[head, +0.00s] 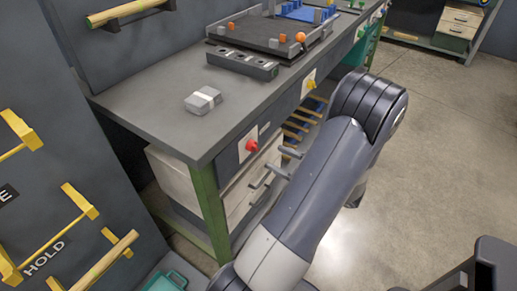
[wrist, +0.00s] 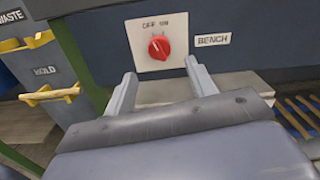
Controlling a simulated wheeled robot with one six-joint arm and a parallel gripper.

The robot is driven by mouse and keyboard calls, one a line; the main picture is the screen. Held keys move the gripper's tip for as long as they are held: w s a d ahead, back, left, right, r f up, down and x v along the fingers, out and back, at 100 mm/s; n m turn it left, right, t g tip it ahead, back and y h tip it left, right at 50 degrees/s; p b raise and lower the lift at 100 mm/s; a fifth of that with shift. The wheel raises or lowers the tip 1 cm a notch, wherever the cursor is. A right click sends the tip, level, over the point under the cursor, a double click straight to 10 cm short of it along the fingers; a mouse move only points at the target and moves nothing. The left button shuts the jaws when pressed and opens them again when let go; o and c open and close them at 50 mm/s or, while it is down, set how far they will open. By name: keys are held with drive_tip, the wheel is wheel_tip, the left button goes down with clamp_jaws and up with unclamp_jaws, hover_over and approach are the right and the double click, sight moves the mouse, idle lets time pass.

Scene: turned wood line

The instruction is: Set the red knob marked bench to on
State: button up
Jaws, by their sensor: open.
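The red knob (wrist: 159,47) sits on a pale square plate (wrist: 142,60) on the bench front, with OFF and ON printed above it and a BENCH label (wrist: 213,40) to its right. Which mark it points to is too small to tell. In the head view the red knob (head: 252,146) is on the bench front near the left corner. My gripper (wrist: 161,72) is open and empty, its fingers pointing at the plate, one on each side below the knob and apart from it. In the head view my gripper (head: 284,162) is just right of the knob.
The bench top (head: 150,105) holds a grey block (head: 203,100) and a dark tray (head: 255,38) with orange and blue pieces. A yellow knob (head: 310,85) is further along the front. Drawers (head: 240,195) lie below. A dark panel with yellow brackets (head: 80,200) stands left.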

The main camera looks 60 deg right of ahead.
sight(257, 149)
drive_tip(key=w, duration=0.7)
drive_tip(key=shift+w+d, duration=0.1)
drive_tip(key=shift+w, duration=0.05)
drive_tip(key=c, duration=1)
drive_tip(key=m+p, duration=0.7)
drive_tip(key=m, duration=0.2)
drive_tip(key=shift+p, duration=0.3)
